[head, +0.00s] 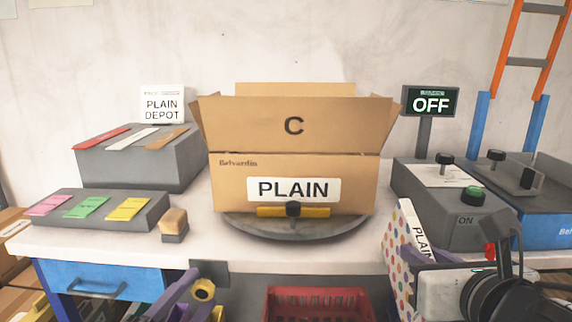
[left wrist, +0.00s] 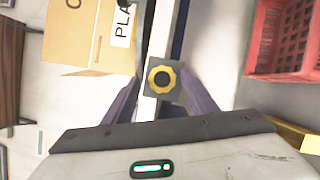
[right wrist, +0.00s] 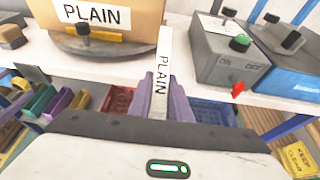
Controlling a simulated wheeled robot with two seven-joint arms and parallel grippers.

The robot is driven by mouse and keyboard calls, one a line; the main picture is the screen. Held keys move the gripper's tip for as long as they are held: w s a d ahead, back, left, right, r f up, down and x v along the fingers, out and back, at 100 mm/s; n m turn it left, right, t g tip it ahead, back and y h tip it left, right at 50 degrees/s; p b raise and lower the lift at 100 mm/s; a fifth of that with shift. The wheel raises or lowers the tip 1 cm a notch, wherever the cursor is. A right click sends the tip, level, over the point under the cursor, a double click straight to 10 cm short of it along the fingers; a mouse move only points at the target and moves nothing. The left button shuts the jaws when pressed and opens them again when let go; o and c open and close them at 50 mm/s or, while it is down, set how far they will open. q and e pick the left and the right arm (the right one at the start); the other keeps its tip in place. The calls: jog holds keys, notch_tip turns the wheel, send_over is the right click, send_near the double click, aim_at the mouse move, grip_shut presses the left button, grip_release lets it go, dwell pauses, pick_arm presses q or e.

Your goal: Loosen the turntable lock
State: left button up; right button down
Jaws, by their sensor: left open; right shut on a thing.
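The turntable lock appears as a yellow lobed knob with a dark centre (head: 203,290), on a grey block at the table's front edge. It also shows in the left wrist view (left wrist: 162,80). My left gripper (left wrist: 160,86) is open, its purple fingers on either side of the knob; whether they touch it I cannot tell. The round grey turntable (head: 290,243) carries an open cardboard box marked C and PLAIN (head: 230,185). My right gripper (right wrist: 160,98) is shut on a thin polka-dotted piece with a PLAIN label (head: 401,236), seen edge-on in the right wrist view (right wrist: 162,58).
A red crate (head: 318,303) stands below the front edge. A control box with a green button (head: 450,232) and an OFF sign (head: 430,101) are on the right.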

pick_arm(q)
jog(key=shift+s+a+f, duration=0.1)
jog(key=shift+s, duration=2.3)
pick_arm(e)
jog(key=shift+f, duration=0.8)
jog(key=r+p, duration=1)
jog(key=r, duration=0.1)
jog(key=shift+w, duration=0.2)
jog(key=shift+r+p, duration=0.2)
jog(key=shift+p, duration=0.2)
pick_arm(q)
jog(key=m+g+y+p, duration=0.1)
jog(key=m+y+p, duration=0.1)
jog(key=m+p, duration=0.2)
jog(key=m+g+y+p, duration=0.2)
jog(key=m+p, duration=0.3)
jog(key=m, duration=0.1)
jog(key=d+m+g+y+p, duration=0.1)
jog(key=m+p, duration=0.4)
jog(key=shift+w+r+y, duration=0.1)
jog(key=shift+r+y, duration=0.3)
pick_arm(e)
notch_tip(320, 180, up, 14)
